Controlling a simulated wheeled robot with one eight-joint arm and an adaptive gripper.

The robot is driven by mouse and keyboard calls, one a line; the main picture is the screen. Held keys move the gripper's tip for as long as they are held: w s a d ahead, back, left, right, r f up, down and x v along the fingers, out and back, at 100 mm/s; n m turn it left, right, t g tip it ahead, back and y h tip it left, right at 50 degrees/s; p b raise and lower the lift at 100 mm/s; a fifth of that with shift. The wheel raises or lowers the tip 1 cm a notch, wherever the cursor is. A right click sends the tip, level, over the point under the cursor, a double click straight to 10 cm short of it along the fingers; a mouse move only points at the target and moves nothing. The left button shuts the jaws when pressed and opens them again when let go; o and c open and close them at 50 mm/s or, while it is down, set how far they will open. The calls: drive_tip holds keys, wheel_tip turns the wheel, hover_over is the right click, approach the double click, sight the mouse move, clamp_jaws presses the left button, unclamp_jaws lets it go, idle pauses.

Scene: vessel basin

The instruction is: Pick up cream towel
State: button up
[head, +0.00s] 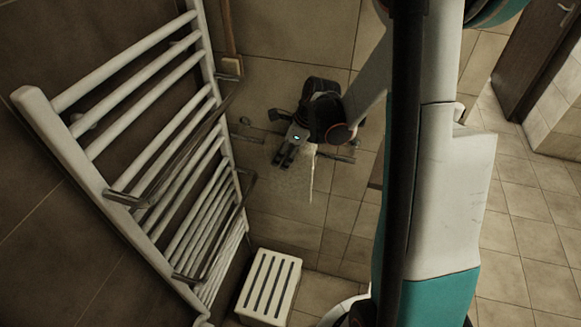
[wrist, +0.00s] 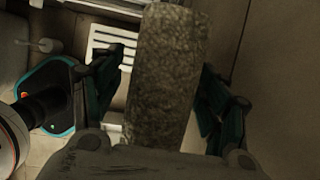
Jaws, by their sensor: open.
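A cream towel (head: 297,186) hangs near the tiled wall, below my gripper, in the head view. In the wrist view the towel (wrist: 168,75) looks like a tall, rough-textured strip, standing between my two fingers. My gripper (head: 284,157) reaches down at the towel's upper part. In the wrist view my gripper (wrist: 162,88) is open, with one finger on each side of the towel and visible gaps on both sides.
A white ladder-style towel rack (head: 150,150) with projecting metal bars stands left of my gripper. A white slatted stool (head: 268,287) is on the floor below; it also shows in the wrist view (wrist: 112,42). Open tiled floor and a brown door (head: 537,50) lie to the right.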

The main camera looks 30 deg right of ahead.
drive_tip(key=shift+f, duration=0.2)
idle(0.4)
drive_tip(key=c, duration=1.6)
